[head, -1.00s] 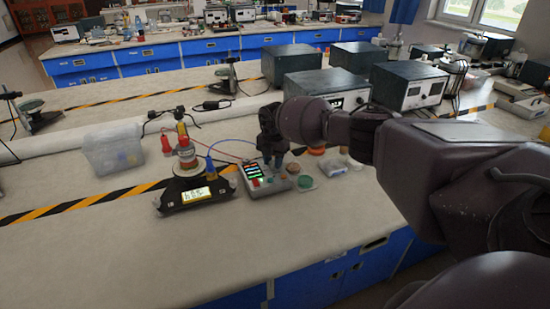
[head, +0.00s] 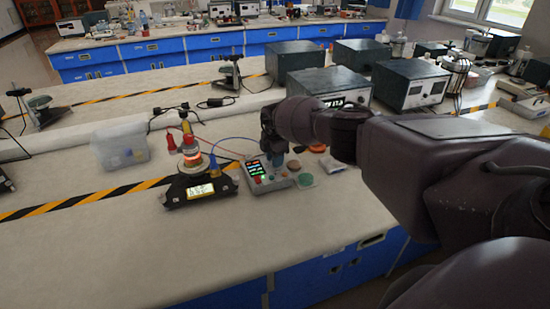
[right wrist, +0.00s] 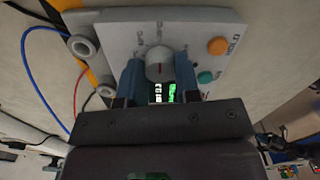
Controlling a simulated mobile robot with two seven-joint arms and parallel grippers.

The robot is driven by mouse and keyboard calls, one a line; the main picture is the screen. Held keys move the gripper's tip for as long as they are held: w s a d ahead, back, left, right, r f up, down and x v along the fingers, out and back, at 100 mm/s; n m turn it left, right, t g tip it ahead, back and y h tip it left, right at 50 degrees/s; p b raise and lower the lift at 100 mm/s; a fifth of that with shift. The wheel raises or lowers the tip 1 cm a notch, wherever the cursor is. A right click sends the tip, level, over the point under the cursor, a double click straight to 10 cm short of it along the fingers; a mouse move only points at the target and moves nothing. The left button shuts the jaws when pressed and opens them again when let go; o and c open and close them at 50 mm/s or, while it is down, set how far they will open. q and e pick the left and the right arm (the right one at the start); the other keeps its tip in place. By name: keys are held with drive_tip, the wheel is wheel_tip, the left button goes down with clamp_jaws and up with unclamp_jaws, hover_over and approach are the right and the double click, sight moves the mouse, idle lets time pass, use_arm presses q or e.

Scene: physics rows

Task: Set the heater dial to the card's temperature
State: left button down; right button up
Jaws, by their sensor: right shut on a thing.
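The grey control box (head: 278,184) stands on the near bench, with a small lit screen (head: 254,168). In the right wrist view its round grey dial (right wrist: 160,66) carries a dark red pointer mark, with scale marks around it too small to read. My right gripper (head: 275,158) comes down over the box. Its two blue fingers are shut on the dial, one on each side. The heater (head: 191,160) is a stacked round unit with an orange-red glowing band, left of the box. A lit yellowish panel (head: 200,190) sits before it, its text unreadable. I cannot make out a card.
An orange HOLD button (right wrist: 218,46) and a green button (right wrist: 206,77) sit beside the dial. Red and blue cables run from the box towards the heater. A clear plastic bin (head: 120,146) stands at left. Large dark instrument boxes (head: 410,85) stand behind. The front left bench is clear.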

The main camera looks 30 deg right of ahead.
idle(0.3)
drive_tip(key=o, duration=0.9)
drive_tip(key=shift+r, duration=0.5)
wheel_tip(320, 180, up, 10)
drive_tip(key=p, duration=0.3)
drive_tip(key=shift+f, duration=0.1)
